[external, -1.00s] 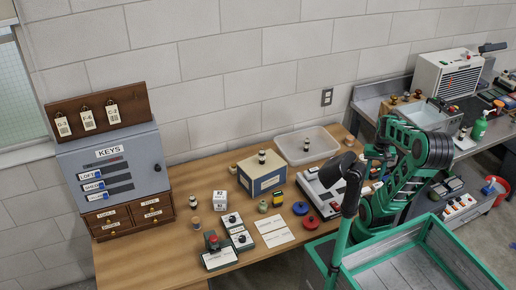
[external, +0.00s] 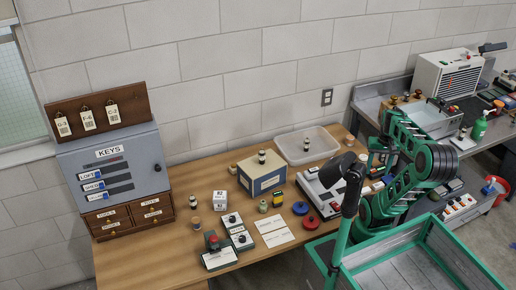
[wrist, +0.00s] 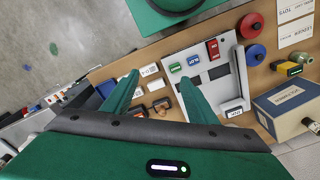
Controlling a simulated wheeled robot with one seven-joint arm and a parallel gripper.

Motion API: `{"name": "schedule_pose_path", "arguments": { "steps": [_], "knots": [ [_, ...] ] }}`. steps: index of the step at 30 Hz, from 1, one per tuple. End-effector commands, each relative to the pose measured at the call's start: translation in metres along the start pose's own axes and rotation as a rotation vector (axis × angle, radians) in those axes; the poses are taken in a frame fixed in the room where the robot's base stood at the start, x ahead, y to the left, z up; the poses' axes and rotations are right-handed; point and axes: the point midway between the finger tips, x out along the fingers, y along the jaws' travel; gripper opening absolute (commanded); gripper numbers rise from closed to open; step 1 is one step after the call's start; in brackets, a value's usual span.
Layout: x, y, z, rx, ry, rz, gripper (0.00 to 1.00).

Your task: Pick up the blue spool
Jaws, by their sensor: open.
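The blue spool (external: 300,208) looks like a flat blue disc with a small knob, lying on the wooden table beside a similar red spool (external: 309,222). In the wrist view, the blue spool (wrist: 256,54) is right of centre, just below the red spool (wrist: 250,25). My gripper (wrist: 160,90) shows two green fingers spread apart with nothing between them. It is above the table's right end, away from the blue spool and to its left in the wrist view. In the external view, my arm mostly hides the gripper.
A white device (wrist: 205,68) with coloured labels lies between my fingers and the spools. A blue and cream box (external: 262,178) with a small bottle on top stands behind the spools. Paper cards (external: 274,236) lie to their left. A clear tray (external: 306,147) is at the back.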

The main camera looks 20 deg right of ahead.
Motion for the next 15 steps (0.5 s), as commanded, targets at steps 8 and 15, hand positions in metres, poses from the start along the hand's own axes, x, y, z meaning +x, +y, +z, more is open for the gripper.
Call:
{"name": "schedule_pose_path", "arguments": {
  "steps": [8, 15],
  "knots": [
    [-0.028, -0.028, -0.032, -0.126, 0.0, 0.008, 0.53],
    [-0.05, -0.076, -0.07, -0.304, 0.004, 0.016, 0.53]
  ]
}}
